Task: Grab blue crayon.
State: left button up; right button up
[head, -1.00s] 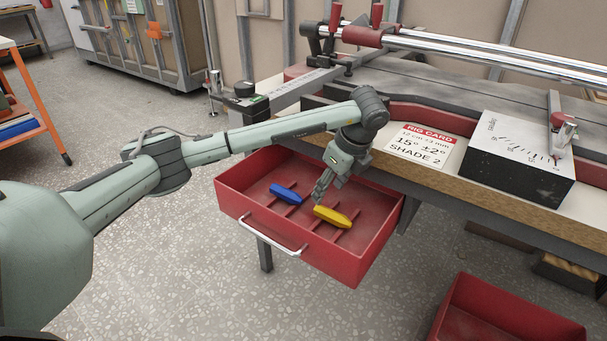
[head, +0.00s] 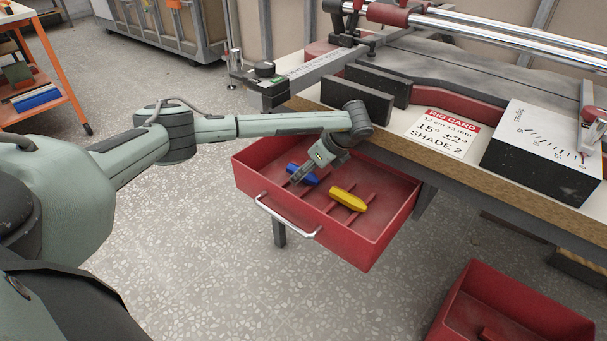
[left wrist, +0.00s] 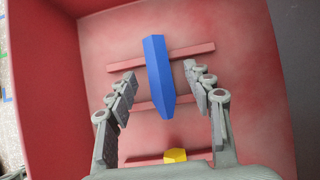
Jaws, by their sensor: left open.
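The blue crayon (head: 309,177) lies in the open red drawer (head: 370,247), partly hidden behind my left gripper (head: 297,182) in the head view. In the left wrist view the blue crayon (left wrist: 158,75) lies across low red ribs, its tapered end toward the camera. My left gripper (left wrist: 160,78) is open, with one finger on each side of the crayon in that view. I see no contact, and the height above the crayon is hard to judge. My right gripper is not in view.
A yellow crayon (head: 348,200) lies in the same drawer, right of the blue one; its end (left wrist: 175,156) shows between the finger bases. Another red bin (head: 470,300) is at lower right.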

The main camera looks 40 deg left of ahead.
pick_arm(q)
grip_shut()
jog(key=shift+r, duration=0.1)
dwell(0.3)
